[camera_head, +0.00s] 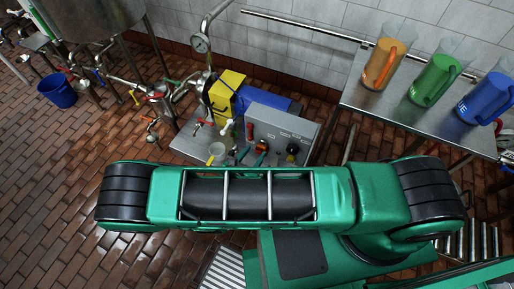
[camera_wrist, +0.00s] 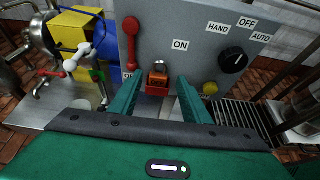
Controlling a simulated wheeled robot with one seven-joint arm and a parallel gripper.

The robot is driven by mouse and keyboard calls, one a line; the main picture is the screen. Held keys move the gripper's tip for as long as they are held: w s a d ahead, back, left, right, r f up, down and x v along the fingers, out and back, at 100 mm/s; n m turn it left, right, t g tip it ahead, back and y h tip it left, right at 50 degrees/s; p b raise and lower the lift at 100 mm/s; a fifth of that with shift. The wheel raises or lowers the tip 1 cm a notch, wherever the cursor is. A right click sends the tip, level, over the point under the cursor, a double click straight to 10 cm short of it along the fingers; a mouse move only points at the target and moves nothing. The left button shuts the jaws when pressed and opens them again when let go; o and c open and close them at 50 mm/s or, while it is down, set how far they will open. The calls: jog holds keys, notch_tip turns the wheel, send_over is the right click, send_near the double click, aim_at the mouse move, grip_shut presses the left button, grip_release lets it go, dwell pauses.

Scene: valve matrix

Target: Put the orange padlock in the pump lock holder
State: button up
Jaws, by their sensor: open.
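The orange padlock (camera_wrist: 158,79) shows in the wrist view on the front of the grey control panel (camera_wrist: 190,48), below the ON label. Its metal shackle points up. A red piece (camera_wrist: 157,91), which looks like a lock holder, sits directly under and around its lower part. My gripper (camera_wrist: 160,84) is open, with one green finger on each side of the padlock and a gap visible on both sides. The padlock's lower end and how deep it sits are hard to tell. In the head view my arm covers most of the gripper.
A red lever (camera_wrist: 131,40) stands left of the padlock. A black knob (camera_wrist: 233,60) and a yellow button (camera_wrist: 210,88) are on the right. Yellow-and-blue pump equipment (camera_head: 228,92) stands left of the panel. Colored jugs (camera_head: 435,78) stand on a metal table at the right.

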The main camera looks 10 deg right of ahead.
jog(key=v, duration=0.6)
dwell(0.5)
